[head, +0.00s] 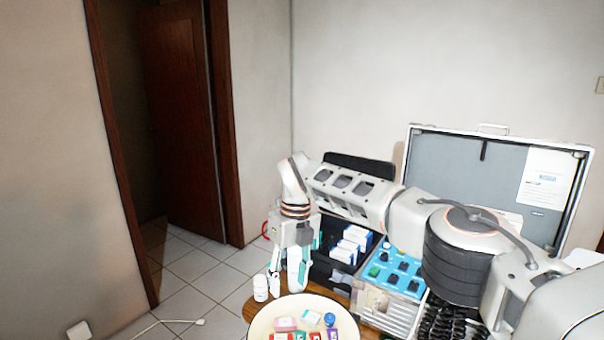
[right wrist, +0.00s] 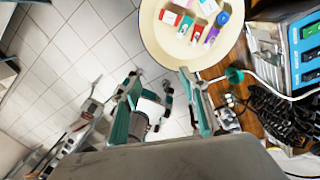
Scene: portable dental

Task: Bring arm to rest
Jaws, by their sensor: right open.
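My right arm reaches in from the right in the head view. Its gripper (head: 286,280) hangs downward beside the round cream tray, near the table's left edge. In the right wrist view the two teal-lined fingers (right wrist: 160,85) stand apart. I see nothing clearly gripped between them. My left gripper cannot be made out in the head view.
The cream tray (head: 256,327) holds several small coloured packages and also shows in the right wrist view (right wrist: 150,40). Behind are an open case (head: 455,150) and a blue-topped control unit (head: 392,268). Tiled floor lies left.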

